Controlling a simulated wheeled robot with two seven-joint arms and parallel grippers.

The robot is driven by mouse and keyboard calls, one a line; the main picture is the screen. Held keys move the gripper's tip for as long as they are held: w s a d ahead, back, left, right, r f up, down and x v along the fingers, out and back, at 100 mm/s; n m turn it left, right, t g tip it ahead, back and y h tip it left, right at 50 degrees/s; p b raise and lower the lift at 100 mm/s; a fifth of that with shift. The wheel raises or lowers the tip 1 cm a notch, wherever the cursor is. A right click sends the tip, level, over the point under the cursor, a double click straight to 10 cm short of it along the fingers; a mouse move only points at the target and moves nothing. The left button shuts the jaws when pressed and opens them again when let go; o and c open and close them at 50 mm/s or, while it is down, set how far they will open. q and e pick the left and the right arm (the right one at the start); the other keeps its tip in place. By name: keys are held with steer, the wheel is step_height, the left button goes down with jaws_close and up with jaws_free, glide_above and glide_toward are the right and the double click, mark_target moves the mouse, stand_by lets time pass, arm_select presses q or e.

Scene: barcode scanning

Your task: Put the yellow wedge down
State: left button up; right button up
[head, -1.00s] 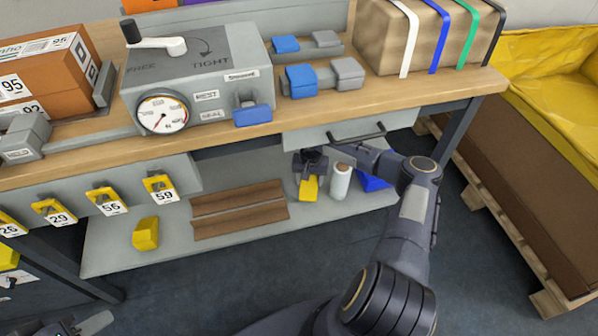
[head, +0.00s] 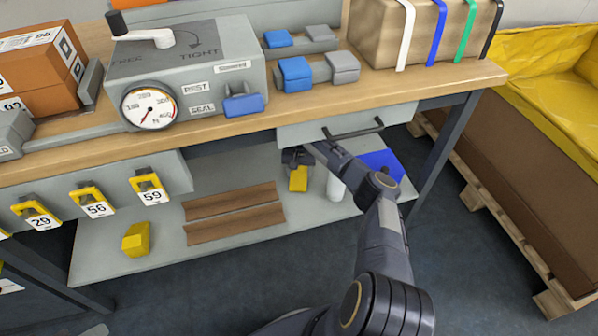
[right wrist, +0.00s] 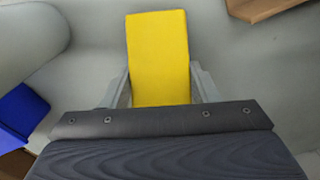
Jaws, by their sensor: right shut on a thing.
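The yellow wedge (head: 298,180) is held by my right gripper (head: 297,160), under the front of the workbench and over the grey lower shelf (head: 115,235). In the right wrist view the wedge (right wrist: 158,58) stands out between the two grey fingers, which are shut on its sides. I cannot tell whether the wedge touches the shelf. A second yellow block (head: 137,239) lies on the shelf at the left. My left gripper does not show in the head view now.
Brown angled strips (head: 235,212) lie on the shelf left of my right gripper. A white cylinder (head: 335,188) stands just right of it, with a blue object (head: 382,165) beyond. The drawer (head: 345,124) hangs above. Yellow numbered tags (head: 148,187) hang along the bench front.

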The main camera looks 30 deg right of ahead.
mark_target(299, 171)
steer(key=o, duration=1.1)
steer(key=shift+f, duration=0.1)
step_height(299, 171, up, 6)
steer(key=shift+r+p, duration=0.2)
steer(key=shift+p, duration=0.9)
steer(key=shift+r, duration=0.7)
